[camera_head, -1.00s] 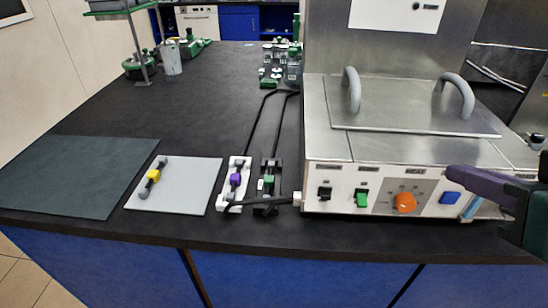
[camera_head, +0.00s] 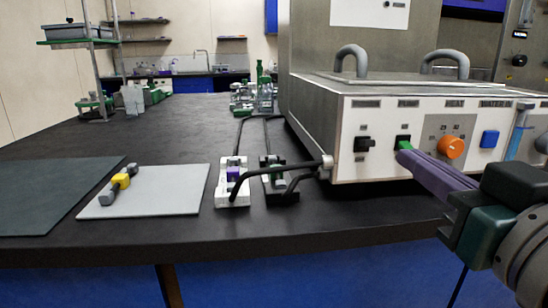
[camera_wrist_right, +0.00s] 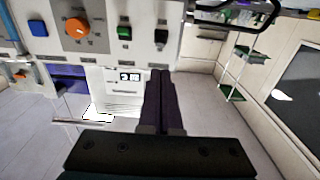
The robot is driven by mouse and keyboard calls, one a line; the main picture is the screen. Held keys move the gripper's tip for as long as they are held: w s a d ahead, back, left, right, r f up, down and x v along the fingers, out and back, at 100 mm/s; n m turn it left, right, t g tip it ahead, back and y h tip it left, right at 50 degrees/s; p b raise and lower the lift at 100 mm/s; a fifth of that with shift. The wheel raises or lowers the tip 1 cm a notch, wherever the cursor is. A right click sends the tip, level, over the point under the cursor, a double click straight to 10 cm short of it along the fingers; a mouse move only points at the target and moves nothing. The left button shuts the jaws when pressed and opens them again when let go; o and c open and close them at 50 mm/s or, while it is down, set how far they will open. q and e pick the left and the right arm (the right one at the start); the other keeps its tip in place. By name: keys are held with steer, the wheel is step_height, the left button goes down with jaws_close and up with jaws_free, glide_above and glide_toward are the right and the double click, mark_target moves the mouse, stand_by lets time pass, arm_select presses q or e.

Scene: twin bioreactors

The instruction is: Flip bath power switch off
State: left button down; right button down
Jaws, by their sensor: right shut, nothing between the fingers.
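The metal bath (camera_head: 330,100) stands at the right with a white front panel. The panel carries a black rocker switch (camera_head: 365,144), a green rocker switch (camera_head: 403,142), an orange knob (camera_head: 451,147) and a blue button (camera_head: 489,139). The wrist view shows the green switch (camera_wrist_right: 124,33) and black switch (camera_wrist_right: 160,36) beyond the fingertips (camera_wrist_right: 160,72). My left gripper is out of view.
Left of the bath, a white clamp block (camera_head: 233,190) and a dark one (camera_head: 279,185) sit on the black bench with cables. A grey mat (camera_head: 160,200) bears a yellow-and-grey connector (camera_head: 120,184). A dark mat (camera_head: 50,195) lies farther left. The bench middle is clear.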

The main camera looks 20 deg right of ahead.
mark_target(366, 143)
steer(key=shift+d, duration=0.1)
steer(key=x, duration=1)
steer(key=shift+r, duration=0.1)
